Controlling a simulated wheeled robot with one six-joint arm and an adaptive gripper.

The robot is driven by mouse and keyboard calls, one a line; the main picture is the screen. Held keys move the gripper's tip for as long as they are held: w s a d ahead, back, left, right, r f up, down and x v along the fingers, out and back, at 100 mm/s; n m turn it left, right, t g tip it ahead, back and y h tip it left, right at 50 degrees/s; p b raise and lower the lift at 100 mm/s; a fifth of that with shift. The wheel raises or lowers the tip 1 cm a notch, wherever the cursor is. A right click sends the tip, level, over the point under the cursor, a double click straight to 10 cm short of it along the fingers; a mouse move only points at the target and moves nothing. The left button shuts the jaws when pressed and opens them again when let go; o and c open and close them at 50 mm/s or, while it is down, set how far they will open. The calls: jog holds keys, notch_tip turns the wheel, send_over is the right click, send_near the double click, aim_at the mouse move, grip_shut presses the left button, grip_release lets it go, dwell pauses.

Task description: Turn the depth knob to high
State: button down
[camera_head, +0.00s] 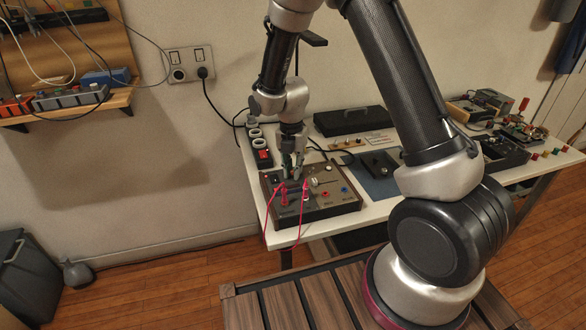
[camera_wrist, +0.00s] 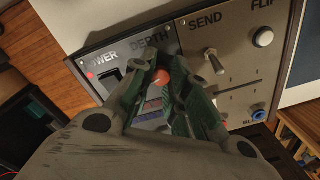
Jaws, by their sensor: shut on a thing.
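The effects unit, a sloped grey panel in a dark case (camera_head: 335,204), lies on the white table. My gripper (camera_head: 292,172) reaches down onto its upper left part. In the wrist view my gripper (camera_wrist: 168,72) is shut just below the DEPTH label (camera_wrist: 150,38), with its fingertips around the depth knob. The fingers hide most of the knob, so its pointer and setting cannot be read. A round red-orange part (camera_wrist: 161,79) shows between the fingers; I cannot tell what it belongs to.
Beside the fingers are a SEND toggle (camera_wrist: 215,62), a white FLIP button (camera_wrist: 263,38) and a blue jack (camera_wrist: 258,113). Red plugs with cables (camera_head: 284,196) stand in the unit's front left.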

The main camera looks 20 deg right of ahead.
jog(key=m, duration=1.2)
jog(key=shift+m, duration=0.4)
jog(key=m, duration=0.6)
jog(key=shift+y, duration=0.3)
jog(key=m, duration=0.5)
jog(key=shift+m, duration=0.4)
jog(key=m, duration=1.3)
jog(key=shift+r+m+t, duration=0.1)
jog(key=shift+m+t, duration=0.2)
jog(key=m, duration=0.5)
jog(key=shift+m, duration=2.4)
